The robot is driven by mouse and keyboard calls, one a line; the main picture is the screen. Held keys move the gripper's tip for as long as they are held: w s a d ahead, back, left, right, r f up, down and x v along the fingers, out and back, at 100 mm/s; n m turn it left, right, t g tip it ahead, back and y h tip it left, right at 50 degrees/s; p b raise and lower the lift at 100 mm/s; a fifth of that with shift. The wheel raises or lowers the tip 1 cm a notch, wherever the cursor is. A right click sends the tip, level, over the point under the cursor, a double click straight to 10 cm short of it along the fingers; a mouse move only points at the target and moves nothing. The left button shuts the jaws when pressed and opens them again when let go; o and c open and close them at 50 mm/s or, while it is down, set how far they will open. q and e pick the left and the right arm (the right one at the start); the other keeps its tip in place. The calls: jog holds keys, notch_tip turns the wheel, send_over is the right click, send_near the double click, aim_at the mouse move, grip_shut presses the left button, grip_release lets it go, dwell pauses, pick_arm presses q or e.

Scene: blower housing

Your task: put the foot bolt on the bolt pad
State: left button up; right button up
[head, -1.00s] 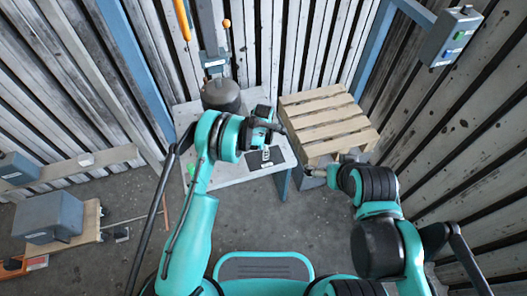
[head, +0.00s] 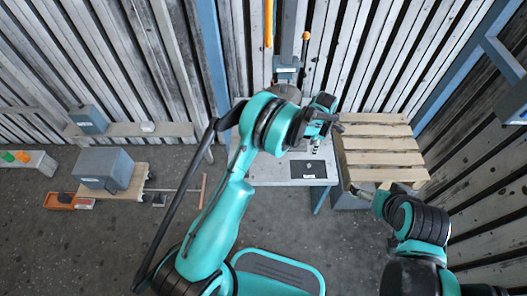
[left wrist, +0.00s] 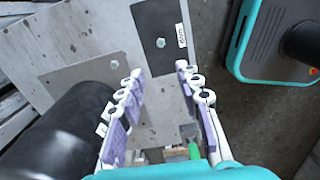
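The bolt pad is a black plate with a white label, on the grey table in the left wrist view (left wrist: 174,18); it also shows in the head view (head: 300,167). A silver hex-headed bolt (left wrist: 160,43) sits on it. Another bolt head (left wrist: 114,64) is on a grey plate beside the dark cylinder; I cannot tell which is the foot bolt. My left gripper (left wrist: 160,72) is open and empty above the table; in the head view it hangs near the pad (head: 316,146). My right gripper (head: 360,190) is by the pallet's front, its fingers unclear.
The dark cylinder of the blower (left wrist: 75,130) stands close left in the left wrist view; my left arm mostly hides it in the head view. A wooden pallet (head: 380,148) is right of the table. A grey box (head: 103,168) stands far left. Open floor lies in front.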

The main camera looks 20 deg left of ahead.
pick_arm(q)
jog(key=s+a+r+m+t, duration=0.1)
jog(key=s+a+r+m, duration=0.2)
jog(key=r, duration=0.4)
jog(key=s+a+r+m+t, duration=0.1)
jog(key=s+a+r+m, duration=0.2)
jog(key=r, duration=0.5)
jog(key=s+a+r+m+t, duration=0.1)
jog(key=s+a+r+m, duration=0.25)
jog(key=r, duration=0.35)
jog(key=s+a+r+m+t, duration=0.2)
jog(key=s+a+m, duration=0.2)
jog(key=s, duration=0.5)
jog(key=s+a+r+m+t, duration=0.2)
jog(key=s+a+m, duration=0.1)
jog(key=s+m, duration=0.4)
jog(key=s, duration=0.2)
jog(key=shift+s+a+r+m, duration=0.15)
jog(key=shift+s+a+m, duration=0.2)
jog(key=shift+s, duration=0.05)
